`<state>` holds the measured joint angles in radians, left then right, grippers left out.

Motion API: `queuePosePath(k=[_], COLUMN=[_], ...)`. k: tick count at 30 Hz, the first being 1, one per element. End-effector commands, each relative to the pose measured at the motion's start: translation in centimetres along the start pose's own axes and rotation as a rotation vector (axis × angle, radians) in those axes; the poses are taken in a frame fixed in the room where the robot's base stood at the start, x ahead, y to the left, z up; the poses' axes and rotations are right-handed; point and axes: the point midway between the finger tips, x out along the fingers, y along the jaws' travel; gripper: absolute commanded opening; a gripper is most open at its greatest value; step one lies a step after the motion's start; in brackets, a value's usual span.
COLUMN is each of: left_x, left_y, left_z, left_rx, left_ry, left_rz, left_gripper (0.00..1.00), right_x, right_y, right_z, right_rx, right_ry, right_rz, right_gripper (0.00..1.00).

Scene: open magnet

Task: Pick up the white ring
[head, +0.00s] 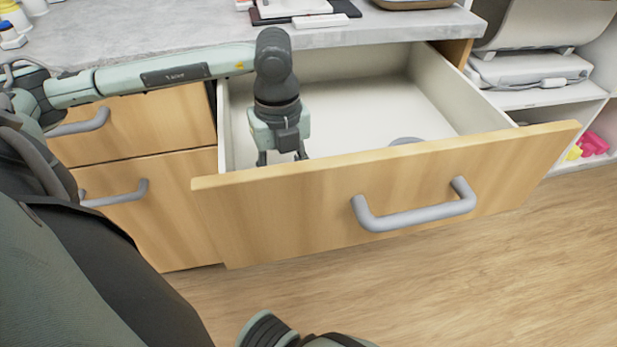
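The top drawer (385,186) is pulled open. A pale grey-white round object (406,141), which may be the white ring, lies inside near the drawer front. Only its top edge shows; the drawer front hides the rest. My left gripper (282,157) points down into the left part of the drawer, to the left of this object and apart from it. Its two fingers are spread with nothing seen between them, and their tips are partly hidden by the drawer front. My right gripper is not in view; only part of my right arm shows at the bottom edge.
The grey countertop (130,30) lies behind the drawer, with a dark tray and white items (300,12) on it. The drawer front with its handle (415,212) stands as a raised edge. A shelf with a white device (528,68) is at the right. The drawer's middle looks empty.

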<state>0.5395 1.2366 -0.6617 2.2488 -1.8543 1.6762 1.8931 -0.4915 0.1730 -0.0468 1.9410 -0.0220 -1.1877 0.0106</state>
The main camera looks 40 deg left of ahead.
Motion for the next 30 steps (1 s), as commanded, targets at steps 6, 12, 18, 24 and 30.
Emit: queuePosePath(k=[6,12,18,24,30], left_x=[0.06,0.04,0.03,-0.01,-0.87], left_y=[-0.02,-0.03,-0.03,-0.06,-0.13], left_z=[-0.02,-0.03,-0.03,-0.02,0.0], left_rx=[0.001,0.001,0.001,0.001,0.001], left_ry=[0.001,0.001,0.001,0.001,0.0], left_rz=[-0.001,-0.001,-0.001,-0.002,-0.004], left_gripper=[0.36,0.12,0.0,0.0,0.0], right_x=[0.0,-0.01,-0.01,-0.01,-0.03], right_y=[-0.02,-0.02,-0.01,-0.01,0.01], right_z=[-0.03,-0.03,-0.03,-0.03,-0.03], right_rx=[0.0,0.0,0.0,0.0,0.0], right_ry=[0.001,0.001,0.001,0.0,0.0], right_rz=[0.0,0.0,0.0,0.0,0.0], right_gripper=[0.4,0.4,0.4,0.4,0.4])
